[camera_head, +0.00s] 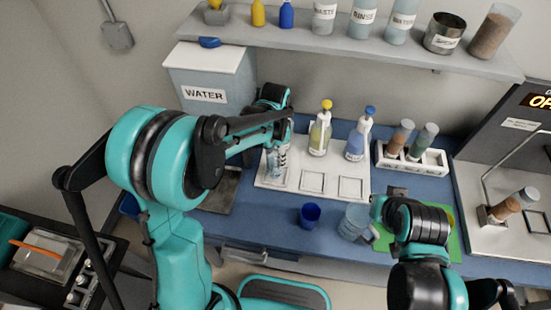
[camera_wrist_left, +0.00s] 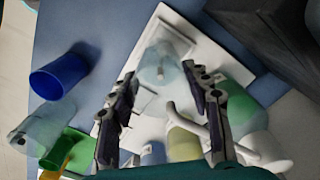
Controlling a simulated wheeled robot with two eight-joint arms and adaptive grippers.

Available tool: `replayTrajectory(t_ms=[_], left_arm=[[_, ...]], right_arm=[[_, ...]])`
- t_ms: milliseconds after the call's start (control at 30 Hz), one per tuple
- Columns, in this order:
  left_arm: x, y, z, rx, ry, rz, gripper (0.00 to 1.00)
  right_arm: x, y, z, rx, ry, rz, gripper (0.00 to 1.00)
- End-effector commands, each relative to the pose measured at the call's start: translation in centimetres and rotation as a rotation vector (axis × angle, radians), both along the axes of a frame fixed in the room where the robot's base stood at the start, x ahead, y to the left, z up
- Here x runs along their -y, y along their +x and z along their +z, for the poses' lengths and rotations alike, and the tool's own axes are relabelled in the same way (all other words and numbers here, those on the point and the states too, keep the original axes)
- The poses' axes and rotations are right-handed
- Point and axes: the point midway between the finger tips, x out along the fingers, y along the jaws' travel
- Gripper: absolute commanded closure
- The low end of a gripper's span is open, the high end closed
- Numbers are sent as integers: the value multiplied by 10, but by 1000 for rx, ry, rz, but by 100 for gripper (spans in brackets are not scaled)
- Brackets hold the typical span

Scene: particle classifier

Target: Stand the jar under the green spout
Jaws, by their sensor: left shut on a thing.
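A clear jar (camera_head: 275,165) stands at the left end of the white board (camera_head: 272,184) in the head view. My left gripper (camera_head: 279,148) is around it. In the left wrist view the jar (camera_wrist_left: 158,68) is between the two fingertips (camera_wrist_left: 158,76), and the gripper is shut on it. A bottle with a green body (camera_wrist_left: 239,75) stands right of the fingers there.
A yellow-topped bottle (camera_head: 319,135) and a blue-topped bottle (camera_head: 358,138) stand behind the board's other squares. A blue cup (camera_head: 310,215) and the clear jug (camera_head: 354,223) stand in front. A white tube rack (camera_head: 430,161) is at right; a WATER tank (camera_head: 212,88) is behind left.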

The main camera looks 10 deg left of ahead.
Motion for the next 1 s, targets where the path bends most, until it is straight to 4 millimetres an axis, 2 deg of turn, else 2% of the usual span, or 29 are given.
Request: replayTrajectory(t_ms=[200,467,867,900,967,1000], left_arm=[[0,14,-3,0,0,1,100],[0,12,-35,0,0,0,100],[0,12,-39,0,0,0,100],[0,12,-39,0,0,0,46],[0,12,-38,0,0,0,31],[0,12,-38,0,0,0,31]], right_arm=[[0,0,-4,0,0,0,100],[0,0,-16,0,0,0,100],[0,0,-19,0,0,0,100],[0,0,-18,0,0,0,100],[0,0,-18,0,0,0,100],[0,0,-18,0,0,0,100]])
